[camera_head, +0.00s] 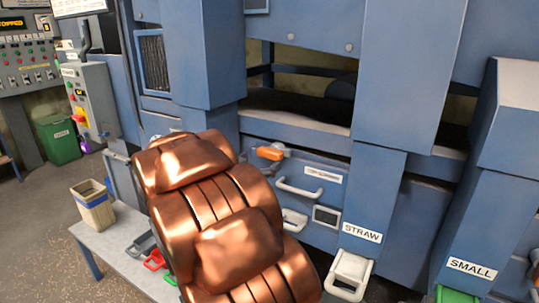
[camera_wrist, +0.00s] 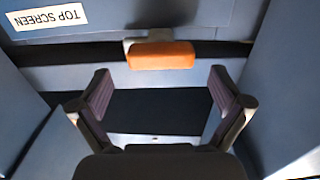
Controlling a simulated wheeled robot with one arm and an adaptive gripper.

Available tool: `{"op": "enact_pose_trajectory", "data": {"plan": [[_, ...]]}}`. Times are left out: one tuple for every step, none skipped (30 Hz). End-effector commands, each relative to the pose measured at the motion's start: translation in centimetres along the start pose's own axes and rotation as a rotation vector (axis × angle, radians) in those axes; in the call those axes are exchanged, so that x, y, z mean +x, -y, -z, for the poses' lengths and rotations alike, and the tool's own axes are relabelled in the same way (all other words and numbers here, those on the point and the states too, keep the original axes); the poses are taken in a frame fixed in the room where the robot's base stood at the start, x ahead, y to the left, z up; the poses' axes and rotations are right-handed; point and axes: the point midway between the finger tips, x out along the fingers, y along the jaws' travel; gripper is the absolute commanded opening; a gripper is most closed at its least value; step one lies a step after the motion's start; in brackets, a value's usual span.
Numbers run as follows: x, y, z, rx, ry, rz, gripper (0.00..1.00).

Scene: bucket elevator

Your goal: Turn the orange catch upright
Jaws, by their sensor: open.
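The orange catch (camera_head: 270,152) lies roughly level on the blue machine front in the head view, with a pale pivot at its right end. It sits left of the "TOP SCREEN" label. In the wrist view the orange catch (camera_wrist: 161,57) lies crosswise, centred just beyond my fingertips, with a grey mount behind it. My gripper (camera_wrist: 160,88) is open and empty, one finger on each side of the catch's line. The fingers appear apart from the catch. My gripper does not show in the head view.
A "TOP SCREEN" label (camera_wrist: 47,18) appears upside down in the wrist view. White handles (camera_head: 299,189) stick out below the catch. Blue chutes marked STRAW (camera_head: 378,190) and SMALL (camera_head: 490,235) stand at right. A grey bench (camera_head: 110,255) with a bin (camera_head: 93,207) stands at left.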

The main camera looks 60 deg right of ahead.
Motion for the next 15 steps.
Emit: {"op": "enact_pose_trajectory", "data": {"plan": [[0.7, -0.1, 0.1, -0.002, -0.002, -0.004, 1.00], [1.1, -0.1, 0.1, -0.002, -0.003, -0.004, 1.00], [1.6, -0.1, 0.0, -0.002, -0.002, -0.003, 1.00], [1.9, -0.1, 0.0, -0.001, -0.001, -0.002, 1.00], [2.3, -0.1, 0.0, -0.001, 0.000, -0.003, 1.00], [2.7, -0.1, 0.0, 0.000, 0.001, -0.002, 1.00], [3.0, 0.0, 0.0, 0.001, 0.001, -0.001, 1.00], [3.3, 0.0, 0.1, 0.001, 0.000, -0.001, 1.00], [3.6, 0.0, 0.1, 0.002, -0.002, -0.001, 1.00], [3.9, 0.0, 0.2, 0.002, -0.003, 0.000, 1.00], [4.1, 0.0, 0.2, 0.002, -0.003, 0.000, 1.00], [4.4, 0.0, 0.2, 0.002, -0.003, -0.001, 1.00], [4.5, 0.0, 0.2, 0.002, -0.003, -0.001, 1.00], [4.7, 0.0, 0.2, 0.002, -0.003, 0.000, 1.00], [4.8, 0.1, 0.2, 0.002, -0.003, 0.001, 1.00]]}}
